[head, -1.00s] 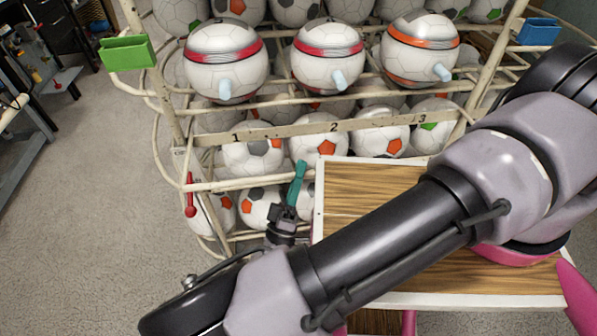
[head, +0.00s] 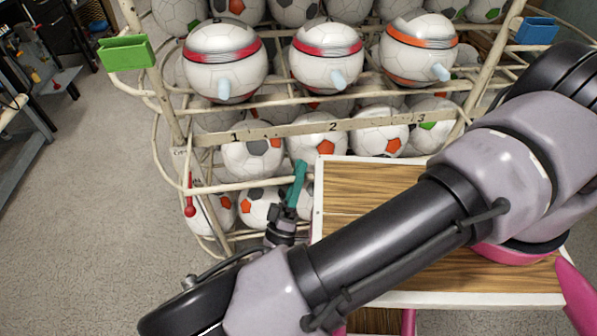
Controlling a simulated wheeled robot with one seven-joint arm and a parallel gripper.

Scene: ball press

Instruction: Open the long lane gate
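A cream tube rack (head: 172,112) full of soccer balls stands ahead of me in the head view. A long pale bar marked 1, 2 and 3 (head: 290,128) crosses its front above a row of balls. A thin red lever with a round red end (head: 190,209) hangs at the rack's left front post. I cannot tell which part is the long lane gate. My gripper (head: 296,186), with a teal finger pointing up, is at the rack's lower front, right of and apart from the red lever. Its opening is hidden from this angle.
A wood-topped table with a white rim (head: 318,205) stands right of my gripper, under my arm. Three banded balls with pale blue pegs (head: 224,70) sit above the bar. A green bin (head: 126,53) and a blue bin (head: 539,32) flank the rack.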

